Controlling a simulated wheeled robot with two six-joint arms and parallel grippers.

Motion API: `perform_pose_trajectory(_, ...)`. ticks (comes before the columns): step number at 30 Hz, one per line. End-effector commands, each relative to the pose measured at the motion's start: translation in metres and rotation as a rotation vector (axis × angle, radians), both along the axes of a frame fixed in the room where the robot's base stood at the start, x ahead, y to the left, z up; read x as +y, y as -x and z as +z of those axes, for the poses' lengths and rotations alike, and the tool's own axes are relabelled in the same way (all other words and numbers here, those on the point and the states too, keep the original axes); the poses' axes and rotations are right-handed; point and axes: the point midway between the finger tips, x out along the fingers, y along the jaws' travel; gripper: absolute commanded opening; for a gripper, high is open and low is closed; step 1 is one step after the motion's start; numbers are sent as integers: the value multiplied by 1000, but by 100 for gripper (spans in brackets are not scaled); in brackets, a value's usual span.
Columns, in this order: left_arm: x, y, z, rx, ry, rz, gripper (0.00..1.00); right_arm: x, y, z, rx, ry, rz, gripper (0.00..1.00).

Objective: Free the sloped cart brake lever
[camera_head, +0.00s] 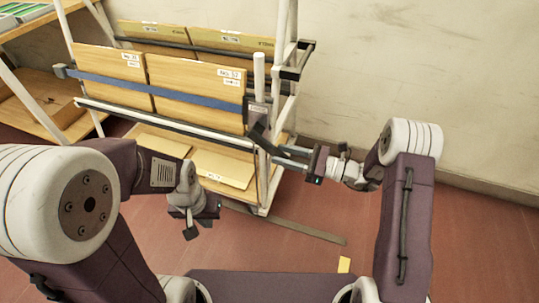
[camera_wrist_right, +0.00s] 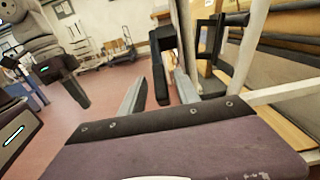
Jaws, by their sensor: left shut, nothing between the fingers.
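The sloped cart (camera_head: 190,137) stands at the upper left with wooden panels leaning on its rails. At its right end a dark bar that looks like the brake lever (camera_head: 257,134) slants below a dark bracket; it also shows in the right wrist view (camera_wrist_right: 159,78). My right gripper (camera_head: 281,156) points left at the cart's end post. Its fingers are apart, and in the wrist view (camera_wrist_right: 160,95) the dark bar's end lies between or just beyond them; contact cannot be told. My left gripper (camera_head: 193,230) is shut and empty, pointing down in front of the cart.
A white upright handle (camera_head: 259,72) rises above the bracket. A blue strap (camera_head: 150,88) crosses the panels. A flat metal strip (camera_head: 300,231) and a yellow piece (camera_head: 344,264) lie on the red floor. Another rack (camera_head: 35,105) stands at left; the wall is behind.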

Motion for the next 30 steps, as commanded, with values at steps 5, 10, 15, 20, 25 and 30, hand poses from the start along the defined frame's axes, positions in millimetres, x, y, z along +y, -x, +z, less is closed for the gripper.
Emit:
perform_pose_trajectory(5, 0, 0, -15, 0, 0, 0, 0, 32, -10, -3, -2, 1, 3, 38)
perform_pose_trajectory(10, 0, 0, -18, 0, 0, 0, 0, 44, -14, -1, -1, 1, 1, 38)
perform_pose_trajectory(15, 0, 0, -17, 1, 0, 0, 0, 45, -15, 0, 0, 1, 0, 38)
perform_pose_trajectory(20, 0, 0, -17, 1, 0, 0, 0, 45, -14, 0, 0, 1, 0, 10)
perform_pose_trajectory(25, 0, 0, -17, 0, 0, 0, 0, 44, -14, 0, 0, 1, 0, 0)
perform_pose_trajectory(30, 0, 0, -17, 1, 0, 0, 0, 44, -14, 0, 0, 1, 0, 0)
